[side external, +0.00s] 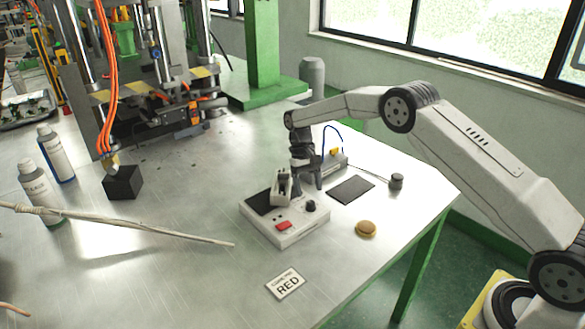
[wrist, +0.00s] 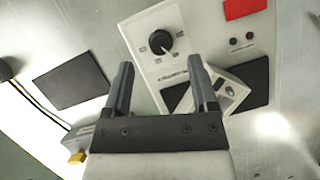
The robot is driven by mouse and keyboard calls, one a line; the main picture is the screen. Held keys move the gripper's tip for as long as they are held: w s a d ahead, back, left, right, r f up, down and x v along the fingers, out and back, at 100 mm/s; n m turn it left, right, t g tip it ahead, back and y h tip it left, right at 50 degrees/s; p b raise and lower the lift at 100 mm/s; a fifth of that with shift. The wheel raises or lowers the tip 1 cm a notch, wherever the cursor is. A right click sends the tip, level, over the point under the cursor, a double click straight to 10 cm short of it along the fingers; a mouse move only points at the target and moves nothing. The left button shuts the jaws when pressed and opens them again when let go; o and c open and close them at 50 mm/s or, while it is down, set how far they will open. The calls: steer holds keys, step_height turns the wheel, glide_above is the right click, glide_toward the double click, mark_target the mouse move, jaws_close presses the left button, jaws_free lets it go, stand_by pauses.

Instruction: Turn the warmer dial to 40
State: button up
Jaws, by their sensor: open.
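The warmer (side external: 286,226) is a white box on the metal table, with a black plate, a red switch and a black dial (side external: 311,205) on its top. In the wrist view the dial (wrist: 159,42) is a round black knob with a pale pointer line and marks around it; the numbers are too small to read. My gripper (side external: 305,186) is above the warmer's back part. In the wrist view my gripper (wrist: 161,85) is open and empty, its two fingertips apart and just short of the dial in the picture. I see no contact with the dial.
A small grey-white device (side external: 281,186) stands on the warmer's plate, close to my gripper. A dark mat (side external: 351,190), a round tan item (side external: 366,228) and a "RED" card (side external: 286,284) lie around the warmer. A box with a yellow part (side external: 334,160) stands behind.

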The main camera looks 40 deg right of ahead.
mark_target(305, 202)
steer(key=shift+v, duration=1.95)
steer(key=s+a+r+n+t, duration=0.1)
steer(key=s+t, duration=0.1)
steer(key=s, duration=0.7)
steer(key=s+a+r+n+t, duration=0.1)
steer(key=s+t, duration=0.1)
steer(key=s, duration=0.7)
steer(key=s+a+r+n+t+h, duration=0.1)
steer(key=s+a+t, duration=0.1)
steer(key=s, duration=0.7)
steer(key=shift+s+r+t, duration=0.35)
steer(key=shift+r+t, duration=0.05)
